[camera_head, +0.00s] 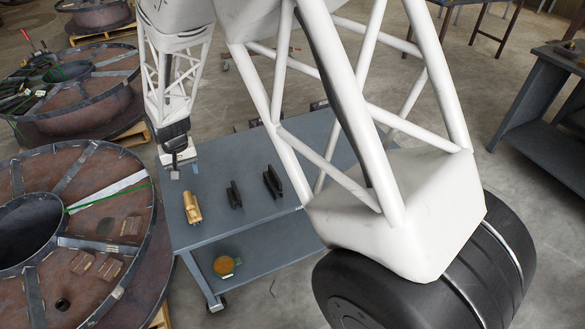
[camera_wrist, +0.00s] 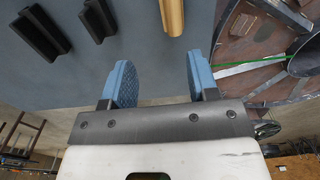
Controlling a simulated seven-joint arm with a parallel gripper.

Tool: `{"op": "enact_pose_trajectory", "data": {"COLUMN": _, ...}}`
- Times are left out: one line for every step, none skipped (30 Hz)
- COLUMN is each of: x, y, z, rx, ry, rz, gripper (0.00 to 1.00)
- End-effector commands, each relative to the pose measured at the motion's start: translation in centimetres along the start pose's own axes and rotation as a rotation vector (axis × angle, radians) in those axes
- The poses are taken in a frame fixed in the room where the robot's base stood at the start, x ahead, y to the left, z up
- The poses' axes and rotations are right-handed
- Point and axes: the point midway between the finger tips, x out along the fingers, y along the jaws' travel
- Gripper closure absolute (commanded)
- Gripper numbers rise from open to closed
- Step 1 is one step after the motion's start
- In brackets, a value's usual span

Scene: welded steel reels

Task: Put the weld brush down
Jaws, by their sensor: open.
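A tan, wood-coloured piece (camera_head: 192,207), likely the weld brush, lies on the blue-grey bench top (camera_head: 215,165) near its left edge; I make out no bristles. Its near end also shows at the top of the wrist view (camera_wrist: 171,15). My gripper (camera_head: 177,165) is over the left back part of the bench, behind the tan piece and apart from it. In the wrist view its two blue pads (camera_wrist: 157,78) stand wide apart with nothing between them. The gripper is open and empty.
Two dark pieces, one in the middle (camera_head: 234,195) and one further right (camera_head: 272,182), lie on the bench. A round yellow-brown item (camera_head: 227,266) is on the lower shelf. A large steel reel (camera_head: 95,190) stands close at the left. Bench top between pieces is bare.

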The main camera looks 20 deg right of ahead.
Motion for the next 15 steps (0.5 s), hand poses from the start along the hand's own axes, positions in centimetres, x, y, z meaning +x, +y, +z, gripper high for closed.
{"op": "enact_pose_trajectory", "data": {"x": -1.3, "y": 0.7, "z": 0.5, "rx": 0.002, "ry": 0.008, "rz": -0.002, "gripper": 0.46}}
{"op": "enact_pose_trajectory", "data": {"x": -2.1, "y": 1.1, "z": 0.8, "rx": 0.003, "ry": 0.012, "rz": -0.003, "gripper": 0.46}}
{"op": "enact_pose_trajectory", "data": {"x": -3.1, "y": 1.6, "z": 1.3, "rx": 0.003, "ry": 0.017, "rz": -0.003, "gripper": 0.46}}
{"op": "enact_pose_trajectory", "data": {"x": -3.9, "y": 2.1, "z": 1.8, "rx": 0.004, "ry": 0.02, "rz": -0.004, "gripper": 0.46}}
{"op": "enact_pose_trajectory", "data": {"x": -4.7, "y": 2.5, "z": 2.2, "rx": 0.004, "ry": 0.025, "rz": -0.005, "gripper": 0.46}}
{"op": "enact_pose_trajectory", "data": {"x": -5.7, "y": 3.2, "z": 2.8, "rx": 0.004, "ry": 0.03, "rz": -0.005, "gripper": 0.46}}
{"op": "enact_pose_trajectory", "data": {"x": -6.5, "y": 3.6, "z": 3.3, "rx": 0.004, "ry": 0.034, "rz": -0.006, "gripper": 0.46}}
{"op": "enact_pose_trajectory", "data": {"x": -7.3, "y": 4.1, "z": 3.7, "rx": 0.004, "ry": 0.037, "rz": -0.006, "gripper": 0.46}}
{"op": "enact_pose_trajectory", "data": {"x": -8.2, "y": 4.7, "z": 4.5, "rx": 0.005, "ry": 0.042, "rz": -0.007, "gripper": 0.46}}
{"op": "enact_pose_trajectory", "data": {"x": -8.9, "y": 5.1, "z": 4.9, "rx": 0.006, "ry": 0.046, "rz": -0.007, "gripper": 0.46}}
{"op": "enact_pose_trajectory", "data": {"x": -9.7, "y": 5.6, "z": 5.4, "rx": 0.006, "ry": 0.051, "rz": -0.008, "gripper": 0.46}}
{"op": "enact_pose_trajectory", "data": {"x": -10.6, "y": 6.2, "z": 6.2, "rx": 0.006, "ry": 0.056, "rz": -0.008, "gripper": 0.46}}
{"op": "enact_pose_trajectory", "data": {"x": -11.4, "y": 6.6, "z": 6.7, "rx": 0.005, "ry": 0.061, "rz": -0.008, "gripper": 0.46}}
{"op": "enact_pose_trajectory", "data": {"x": -12.0, "y": 7.0, "z": 7.3, "rx": 0.006, "ry": 0.064, "rz": -0.009, "gripper": 0.46}}
{"op": "enact_pose_trajectory", "data": {"x": -13.0, "y": 7.5, "z": 8.1, "rx": 0.006, "ry": 0.072, "rz": -0.009, "gripper": 0.46}}
